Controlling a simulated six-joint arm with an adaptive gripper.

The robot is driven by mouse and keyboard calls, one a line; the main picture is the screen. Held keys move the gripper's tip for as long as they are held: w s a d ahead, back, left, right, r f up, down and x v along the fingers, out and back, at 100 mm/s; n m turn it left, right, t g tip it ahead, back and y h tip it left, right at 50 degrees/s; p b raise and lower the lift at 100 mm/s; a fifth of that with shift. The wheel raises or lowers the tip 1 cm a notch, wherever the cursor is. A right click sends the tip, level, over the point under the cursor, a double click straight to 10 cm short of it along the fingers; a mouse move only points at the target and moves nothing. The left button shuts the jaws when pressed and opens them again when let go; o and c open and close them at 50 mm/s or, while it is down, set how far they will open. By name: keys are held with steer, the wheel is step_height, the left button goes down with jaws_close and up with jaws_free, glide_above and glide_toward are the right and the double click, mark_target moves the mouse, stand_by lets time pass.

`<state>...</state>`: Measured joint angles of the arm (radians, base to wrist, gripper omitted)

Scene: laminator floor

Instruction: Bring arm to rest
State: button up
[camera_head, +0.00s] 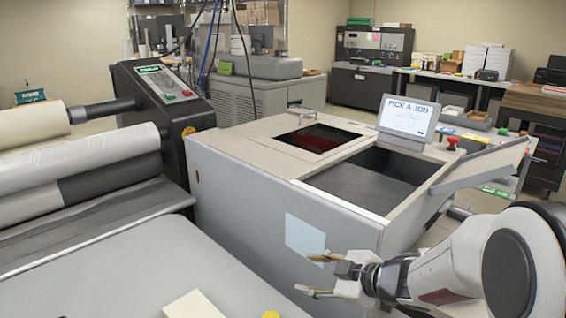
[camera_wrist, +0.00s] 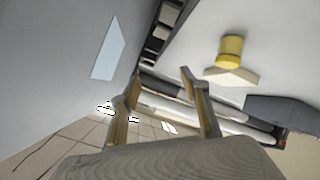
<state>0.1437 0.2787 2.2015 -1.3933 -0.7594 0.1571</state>
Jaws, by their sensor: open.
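My gripper (camera_head: 312,274) is in the lower right of the head view, in front of the grey machine cabinet. Its two fingers are spread apart with nothing between them. In the wrist view the open fingers (camera_wrist: 158,88) reach up from the bottom, also empty. My white arm comes in from the right edge of the head view. The gripper looks apart from the cabinet, though the exact gap cannot be told.
The grey cabinet (camera_head: 240,205) has an open bay and a screen (camera_head: 408,118) reading "PICK A JOB". Laminator rolls (camera_head: 90,158) stand at left. A pale block (camera_head: 193,305) and a yellow round piece (camera_head: 270,314) lie on the front table (camera_head: 140,265), otherwise largely clear.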

steer(key=w+d+r+m+t+h, duration=0.1)
steer(key=d+r+m+t+h, duration=0.15)
steer(key=d+r+h, duration=0.4)
steer(key=s+d+r+m+h, duration=0.3)
steer(key=s+d+r+m, duration=0.25)
steer(key=s, duration=0.25)
steer(key=s+a+f+m+g, duration=0.1)
steer(key=s+f+m+g, duration=0.1)
steer(key=s, duration=1)
steer(key=s+f+m+g+y, duration=0.1)
steer(key=s+f+m+g, duration=0.2)
steer(key=s, duration=1)
steer(key=shift+s+a+f+m+g, duration=0.15)
steer(key=shift+a+f+m+g, duration=0.2)
steer(key=shift+m, duration=0.95)
